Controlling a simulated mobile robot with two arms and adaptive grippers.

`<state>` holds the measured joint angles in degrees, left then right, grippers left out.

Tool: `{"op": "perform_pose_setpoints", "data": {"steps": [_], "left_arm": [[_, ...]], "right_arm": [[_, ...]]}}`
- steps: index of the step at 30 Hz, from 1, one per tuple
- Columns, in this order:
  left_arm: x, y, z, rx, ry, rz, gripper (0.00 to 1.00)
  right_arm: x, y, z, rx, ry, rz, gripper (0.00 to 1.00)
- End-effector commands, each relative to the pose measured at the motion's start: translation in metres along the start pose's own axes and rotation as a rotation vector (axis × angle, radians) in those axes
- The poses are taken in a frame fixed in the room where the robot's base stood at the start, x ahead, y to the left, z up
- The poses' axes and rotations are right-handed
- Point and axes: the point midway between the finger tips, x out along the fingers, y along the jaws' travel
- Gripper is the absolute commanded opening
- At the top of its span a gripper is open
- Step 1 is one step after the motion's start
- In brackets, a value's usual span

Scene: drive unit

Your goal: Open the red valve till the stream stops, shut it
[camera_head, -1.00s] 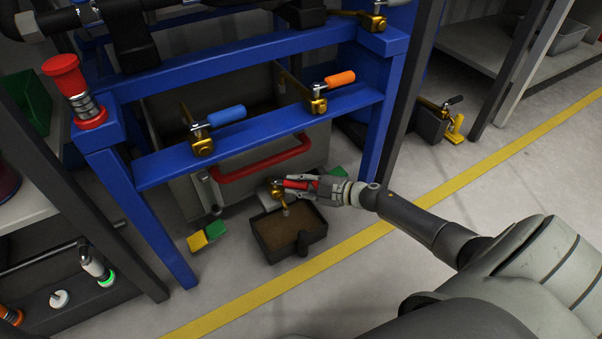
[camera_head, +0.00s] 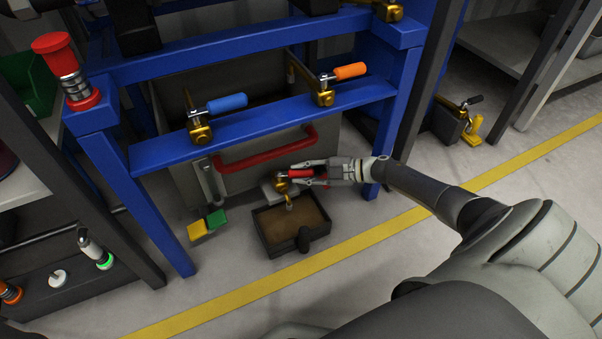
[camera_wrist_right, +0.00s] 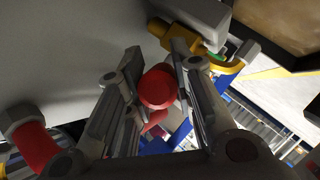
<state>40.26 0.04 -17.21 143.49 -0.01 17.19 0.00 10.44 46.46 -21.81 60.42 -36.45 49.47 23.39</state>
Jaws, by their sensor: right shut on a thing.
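The red valve handle (camera_head: 299,174) sits on a brass valve (camera_head: 282,183) low on the front of the grey tank (camera_head: 255,182) and points right. My right gripper (camera_head: 305,173) reaches in from the right and is shut around the handle. In the right wrist view the round red handle end (camera_wrist_right: 158,88) shows between the two fingers, with the brass body (camera_wrist_right: 183,38) beyond. A pale bit shows under the spout, above the dark tray (camera_head: 272,245) of brown liquid. I cannot tell whether it is flowing. My left gripper is not in view.
A red bar handle (camera_head: 262,151) crosses the tank just above my gripper. Blue (camera_head: 228,103) and orange (camera_head: 350,71) valve handles sit on the blue frame (camera_head: 165,160) above. Yellow (camera_head: 197,230) and green (camera_head: 216,219) blocks lie left of the tray. Floor right of the tray is clear.

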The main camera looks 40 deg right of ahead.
Motion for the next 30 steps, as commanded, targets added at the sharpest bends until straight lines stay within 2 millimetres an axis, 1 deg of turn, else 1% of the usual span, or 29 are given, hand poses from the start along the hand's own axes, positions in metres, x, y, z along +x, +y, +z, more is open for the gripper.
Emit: {"op": "perform_pose_setpoints", "data": {"steps": [5, 6, 10, 11, 19, 22, 26, 30], "left_arm": [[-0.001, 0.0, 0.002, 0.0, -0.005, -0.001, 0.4], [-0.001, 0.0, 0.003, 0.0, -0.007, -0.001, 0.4], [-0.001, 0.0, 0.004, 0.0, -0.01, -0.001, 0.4], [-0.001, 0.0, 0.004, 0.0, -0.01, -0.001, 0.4], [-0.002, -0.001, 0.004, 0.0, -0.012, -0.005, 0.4], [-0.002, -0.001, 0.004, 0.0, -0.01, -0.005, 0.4], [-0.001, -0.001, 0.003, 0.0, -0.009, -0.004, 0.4], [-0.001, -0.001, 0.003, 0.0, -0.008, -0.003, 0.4]], "right_arm": [[0.0, -0.001, 0.0, -0.002, 0.0, -0.002, 0.0], [0.0, -0.001, 0.0, -0.002, 0.0, -0.002, 0.27], [0.0, -0.001, 0.0, -0.001, -0.001, -0.001, 0.43], [0.0, -0.001, 0.0, -0.001, -0.001, -0.001, 0.45], [0.0, 0.0, 0.0, -0.001, -0.001, 0.0, 0.45], [-0.004, -0.001, 0.001, -0.001, -0.002, -0.001, 0.45], [-0.021, -0.001, 0.001, -0.001, -0.005, -0.002, 0.45], [-0.049, -0.002, 0.001, -0.001, -0.004, -0.004, 0.45]]}}
